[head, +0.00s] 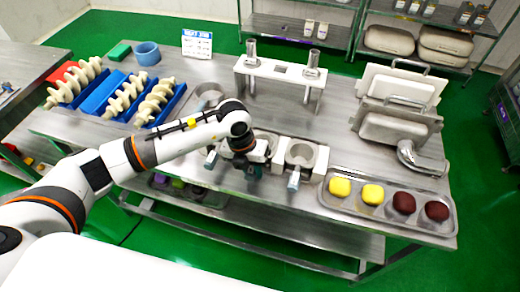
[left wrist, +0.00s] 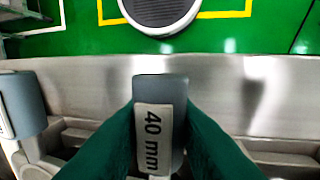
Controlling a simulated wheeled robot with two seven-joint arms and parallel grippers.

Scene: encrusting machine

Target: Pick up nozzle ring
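My left gripper (head: 254,173) reaches down at the front edge of the steel table, among a row of metal nozzle rings. In the left wrist view its dark green fingers (left wrist: 160,125) press on both sides of a grey tab marked "40 mm", the handle of a nozzle ring (left wrist: 160,88). The ring body is mostly hidden under my gripper. Another nozzle ring (head: 300,153) with a blue-grey tab sits just to the right. A further tab (left wrist: 22,104) shows at the left of the left wrist view. My right gripper is in neither view.
A metal tray (head: 387,204) with yellow and dark red pieces lies to the right. White augers in blue trays (head: 155,112) are at the left. A two-post metal stand (head: 281,69) and metal hoppers (head: 397,122) stand behind.

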